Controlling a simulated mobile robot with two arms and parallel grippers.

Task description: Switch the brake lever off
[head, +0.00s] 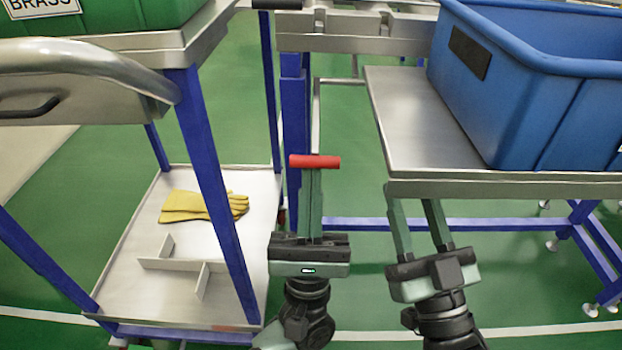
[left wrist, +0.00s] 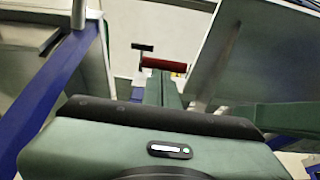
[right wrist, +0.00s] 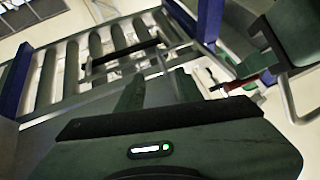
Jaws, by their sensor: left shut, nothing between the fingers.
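The brake lever appears as a short red bar (head: 315,161) in the middle of the head view. It also shows in the left wrist view (left wrist: 165,65) just beyond the fingertips, and in the right wrist view (right wrist: 232,83). My left gripper (head: 314,175) is shut and empty, its fingers pointing at the red bar. The fingertips meet the bar in the picture, but I cannot tell whether they touch it. My right gripper (head: 409,196) is open and empty, to the right of the lever, by the front edge of the right-hand table.
A blue crate (head: 535,90) stands on the metal table (head: 415,125) at right. At left is a blue-legged cart with a lower shelf (head: 130,285) holding yellow gloves (head: 203,206); a green bin (head: 120,14) is above. Green floor shows between them.

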